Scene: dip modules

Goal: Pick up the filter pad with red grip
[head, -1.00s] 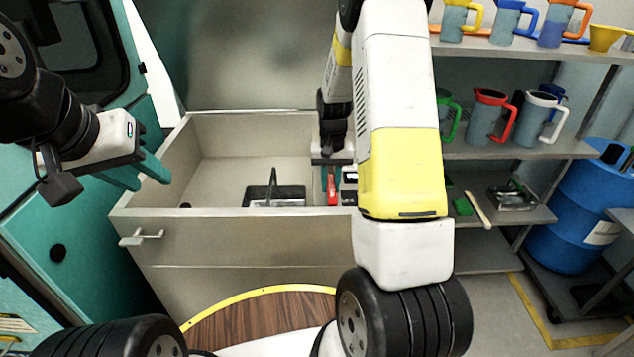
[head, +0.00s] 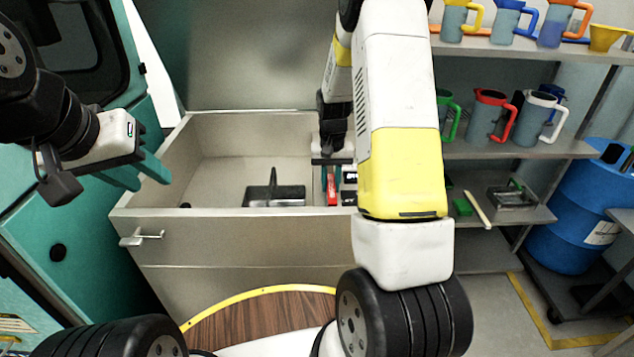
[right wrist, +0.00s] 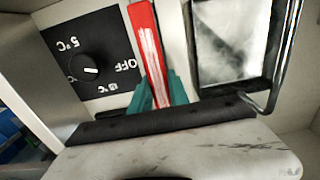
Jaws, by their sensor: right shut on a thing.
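The red grip (right wrist: 148,45), a narrow bar with a pale stripe, stands between the teal fingers of my right gripper (right wrist: 158,92). The pad itself cannot be made out below the grip. My left gripper (head: 140,173) is open and empty, at the left of the basin, with its teal fingers apart.
A dark tray with an upright handle (head: 275,195) sits in the basin, close beside the red grip. A black dial panel (right wrist: 90,68) is on its other side. Shelves at right hold several jugs (head: 485,118). A blue barrel (head: 570,230) stands at far right.

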